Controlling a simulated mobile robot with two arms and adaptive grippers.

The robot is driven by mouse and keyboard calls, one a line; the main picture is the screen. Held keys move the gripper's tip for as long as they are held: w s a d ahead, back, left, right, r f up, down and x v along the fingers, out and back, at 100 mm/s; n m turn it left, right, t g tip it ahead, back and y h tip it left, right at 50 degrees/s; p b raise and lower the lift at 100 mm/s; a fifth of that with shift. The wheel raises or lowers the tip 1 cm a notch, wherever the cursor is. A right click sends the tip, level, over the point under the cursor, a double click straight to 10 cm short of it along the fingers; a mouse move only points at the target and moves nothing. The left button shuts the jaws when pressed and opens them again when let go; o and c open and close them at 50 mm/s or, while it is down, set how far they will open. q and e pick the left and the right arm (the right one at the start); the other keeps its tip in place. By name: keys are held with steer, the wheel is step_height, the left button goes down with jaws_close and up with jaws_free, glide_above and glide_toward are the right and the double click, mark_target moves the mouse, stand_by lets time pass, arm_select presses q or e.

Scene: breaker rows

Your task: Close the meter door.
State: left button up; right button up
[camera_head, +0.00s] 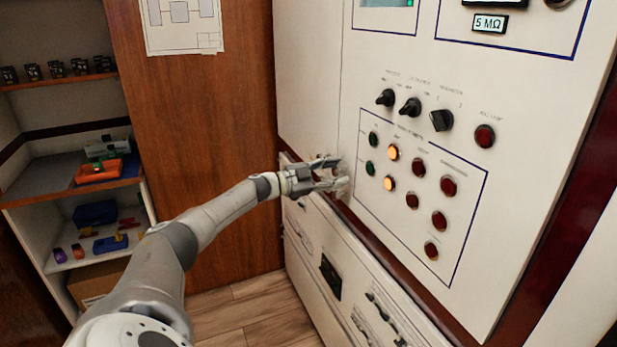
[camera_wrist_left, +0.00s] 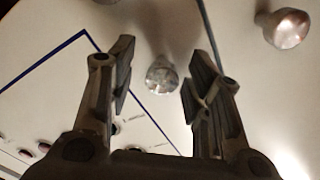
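A white panel front (camera_head: 460,90) fills the right of the head view, with dark knobs, lamps and buttons inside blue outlines. A seam separates it from a plain white panel (camera_head: 308,80) on its left; I cannot tell which part is the meter door or how far it stands open. My left gripper (camera_head: 338,172) is at the panel's lower left, beside the seam. In the left wrist view, its fingers (camera_wrist_left: 158,75) are open on either side of a round metal knob (camera_wrist_left: 161,80), with gaps visible. A second metal knob (camera_wrist_left: 287,28) is at upper right. My right gripper is not in view.
Below the panel is a white lower section (camera_head: 335,245) with a black handle (camera_head: 331,277). A wooden panel (camera_head: 205,140) and shelves with small items (camera_head: 100,170) stand at left. Wooden floor (camera_head: 245,310) is clear between them.

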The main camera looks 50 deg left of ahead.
arm_select(q)
steer(key=v, duration=1)
steer(key=shift+s+a+r, duration=0.2)
steer(key=shift+s+a, duration=0.05)
steer(key=shift+a, duration=0.05)
stand_by(0.4)
